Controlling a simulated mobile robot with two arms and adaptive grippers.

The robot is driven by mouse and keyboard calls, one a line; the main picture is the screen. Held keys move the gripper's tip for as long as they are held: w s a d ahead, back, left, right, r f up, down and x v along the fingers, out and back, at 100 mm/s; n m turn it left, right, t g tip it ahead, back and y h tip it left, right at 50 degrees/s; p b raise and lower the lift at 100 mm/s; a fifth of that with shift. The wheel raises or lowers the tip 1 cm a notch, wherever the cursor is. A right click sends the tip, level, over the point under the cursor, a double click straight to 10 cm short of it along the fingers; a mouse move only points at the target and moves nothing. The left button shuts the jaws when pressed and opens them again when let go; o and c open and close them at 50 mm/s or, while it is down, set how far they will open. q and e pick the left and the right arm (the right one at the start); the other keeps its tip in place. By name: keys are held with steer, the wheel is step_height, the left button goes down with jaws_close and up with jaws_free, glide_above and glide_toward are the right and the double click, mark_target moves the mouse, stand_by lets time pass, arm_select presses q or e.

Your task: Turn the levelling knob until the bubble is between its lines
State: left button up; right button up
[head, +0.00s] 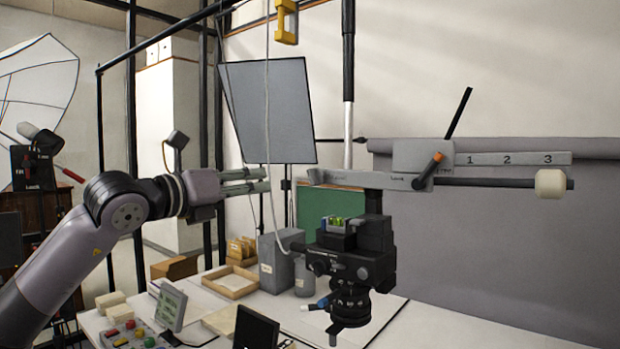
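A small yellow-green bubble level (336,222) sits on top of a black geared head (350,265) in the middle right of the head view. The vial is too small to tell where the bubble lies between its lines. The head carries several knobs: a dark knob (318,268) on its left side and a blue-tipped one (322,304) lower down. I cannot tell which is the levelling knob. My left gripper (268,180) points right, up and left of the head, apart from it and touching nothing visible. Its finger gap is unclear from this side. My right gripper is out of view.
A grey arm with numbers 1, 2, 3 (510,159) and an orange-handled lever (430,168) extends above the head. The white table (415,328) holds a wooden tray (230,282), grey boxes (276,264), a small screen (171,306) and a button panel (128,335). A cable hangs beside my gripper.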

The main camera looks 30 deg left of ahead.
arm_select(q)
steer(key=w+p, duration=0.3)
steer(key=p, duration=0.5)
glide_toward(310, 178)
steer(key=w+p, duration=0.1)
steer(key=w, duration=0.1)
steer(key=w+p, duration=0.2)
steer(key=w, duration=0.1)
steer(key=w+p, duration=0.1)
steer(key=w, duration=0.1)
steer(key=shift+w+d+r, duration=0.15)
steer(key=shift+d+r, duration=0.1)
steer(key=shift+w+f+p, duration=0.25)
steer(key=shift+w+p, duration=0.2)
steer(key=shift+w, duration=0.25)
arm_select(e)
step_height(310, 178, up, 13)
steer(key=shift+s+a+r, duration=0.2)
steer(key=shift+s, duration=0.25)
arm_select(q)
jaws_close()
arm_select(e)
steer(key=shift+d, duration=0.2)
